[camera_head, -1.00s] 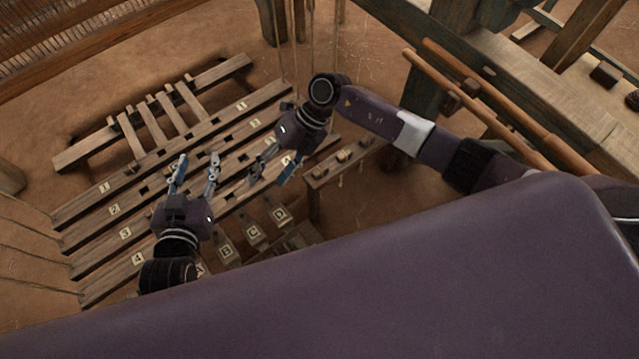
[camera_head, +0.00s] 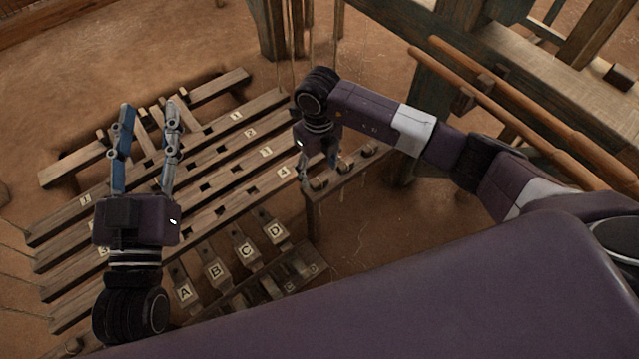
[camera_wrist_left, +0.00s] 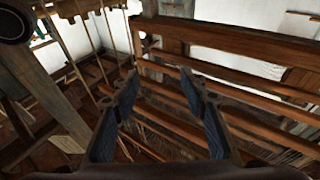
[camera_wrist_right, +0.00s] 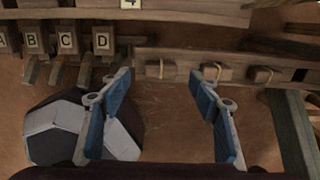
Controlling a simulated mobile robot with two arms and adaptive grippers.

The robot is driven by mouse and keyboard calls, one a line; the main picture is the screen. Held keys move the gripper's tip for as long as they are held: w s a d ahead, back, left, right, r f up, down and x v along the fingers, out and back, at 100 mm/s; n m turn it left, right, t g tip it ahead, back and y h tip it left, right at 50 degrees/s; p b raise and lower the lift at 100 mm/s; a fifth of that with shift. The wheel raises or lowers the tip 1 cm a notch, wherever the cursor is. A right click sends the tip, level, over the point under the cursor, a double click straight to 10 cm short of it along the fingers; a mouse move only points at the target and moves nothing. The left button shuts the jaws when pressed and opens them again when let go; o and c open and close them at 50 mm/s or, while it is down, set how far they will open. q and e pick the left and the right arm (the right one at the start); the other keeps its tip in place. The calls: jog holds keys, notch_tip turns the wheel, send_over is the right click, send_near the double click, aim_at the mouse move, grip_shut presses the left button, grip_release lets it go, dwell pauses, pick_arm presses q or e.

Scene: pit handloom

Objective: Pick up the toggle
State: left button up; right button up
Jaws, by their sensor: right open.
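Several small wooden toggles with pale cord sit in a row on a short wooden rail (camera_head: 330,187). They include a middle toggle (camera_head: 343,168) and a far toggle (camera_head: 369,151). My right gripper (camera_head: 318,172) is open and points down over the rail's near end. In the right wrist view, the left toggle (camera_wrist_right: 153,69) lies between the open fingertips (camera_wrist_right: 160,77), with no visible contact. The middle toggle (camera_wrist_right: 212,71) is close to the right fingertip, and another toggle (camera_wrist_right: 263,75) lies further right. My left gripper (camera_head: 150,106) is open and empty, raised over the slotted bars.
Slotted bars numbered 1 to 4 (camera_head: 215,165) lie left of the rail. Lettered blocks A to D (camera_head: 245,252) stand below them. Hanging cords (camera_head: 313,40) and a loom post (camera_head: 272,30) rise behind my right gripper.

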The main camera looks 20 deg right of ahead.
aim_at(319, 181)
notch_tip(319, 181, down, 4)
jog(key=shift+d+f+b, duration=0.15)
jog(key=shift+f+b, duration=0.05)
jog(key=shift+b, duration=0.65)
jog(key=shift+f, duration=0.1)
pick_arm(q)
jog(key=s+r+t+h, duration=0.1)
jog(key=s+r+t, duration=0.3)
jog(key=r, duration=0.4)
jog(key=shift+s+r+t+h, duration=0.3)
jog(key=shift+t+h, duration=0.1)
jog(key=shift+t, duration=0.1)
pick_arm(e)
jog(key=c, duration=1.1)
pick_arm(q)
jog(key=shift+a, duration=0.1)
